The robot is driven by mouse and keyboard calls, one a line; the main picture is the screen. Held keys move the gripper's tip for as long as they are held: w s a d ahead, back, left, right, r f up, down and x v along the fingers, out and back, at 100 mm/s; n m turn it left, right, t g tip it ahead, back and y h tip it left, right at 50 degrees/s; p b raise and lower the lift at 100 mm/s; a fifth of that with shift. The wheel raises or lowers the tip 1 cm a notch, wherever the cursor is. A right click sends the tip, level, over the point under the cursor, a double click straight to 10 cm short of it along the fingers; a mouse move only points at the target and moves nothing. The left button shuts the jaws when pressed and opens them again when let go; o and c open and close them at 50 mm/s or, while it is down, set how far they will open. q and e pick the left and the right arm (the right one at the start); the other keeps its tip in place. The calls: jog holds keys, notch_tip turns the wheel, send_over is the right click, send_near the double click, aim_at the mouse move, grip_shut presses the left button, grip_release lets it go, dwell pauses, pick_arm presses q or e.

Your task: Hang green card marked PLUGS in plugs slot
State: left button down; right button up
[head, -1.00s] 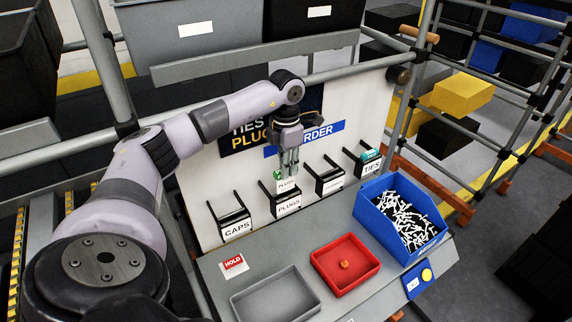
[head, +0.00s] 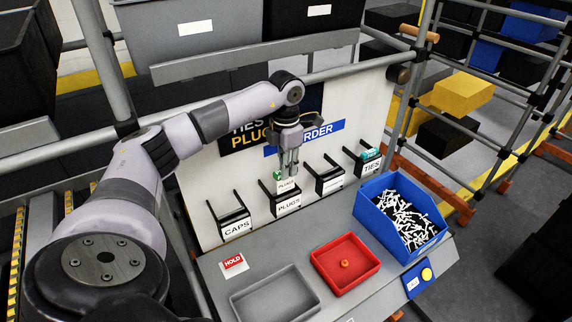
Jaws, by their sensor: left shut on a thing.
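My left gripper (head: 289,166) is in front of the white board, pointing down, just above the plugs slot. It is shut on the green card marked PLUGS (head: 286,185), whose white label and a bit of green top show between and beside the fingers. The plugs slot (head: 288,207) is a black holder with a white PLUGS label. The card is upright, directly above that label; whether its lower edge is inside the holder I cannot tell. My right gripper is not in view.
The caps slot (head: 236,228) is to the left. Below are a grey tray (head: 275,296), a red tray (head: 338,282) and a blue bin (head: 391,240) of white pieces.

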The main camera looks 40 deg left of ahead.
aim_at(286, 183)
pick_arm(q)
jog(key=shift+f+b, duration=2.15)
jog(key=shift+f, duration=1.15)
jog(key=c, duration=1.5)
grip_release()
jog(key=shift+o, duration=0.2)
notch_tip(286, 183, up, 12)
jog(key=shift+r, duration=0.1)
